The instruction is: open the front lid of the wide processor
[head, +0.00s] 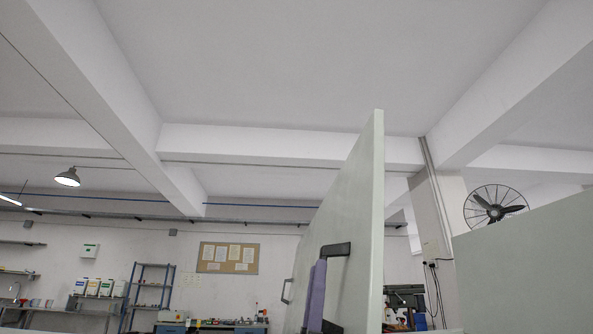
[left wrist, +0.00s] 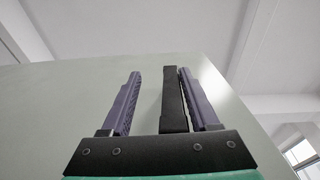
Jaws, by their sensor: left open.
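A pale grey-green panel (head: 362,215), which looks like the processor's lid, stands steeply upright right of centre in the head view, seen nearly edge-on. A black handle (head: 336,249) sticks out from its left face. My left gripper (head: 317,290) is at this handle, with a purple finger showing. In the left wrist view, my left gripper (left wrist: 160,74) is open. The black handle bar (left wrist: 173,98) lies between its purple fingers, closer to the right one. The panel (left wrist: 60,100) fills the background there. The rest of the processor is not clearly in view.
Another pale panel (head: 530,262) stands at the right edge. A smaller dark handle (head: 287,290) shows on the far part of the upright panel. A wall fan (head: 495,208), shelves (head: 150,292) and a notice board (head: 228,257) are far behind. The space above is free up to the ceiling.

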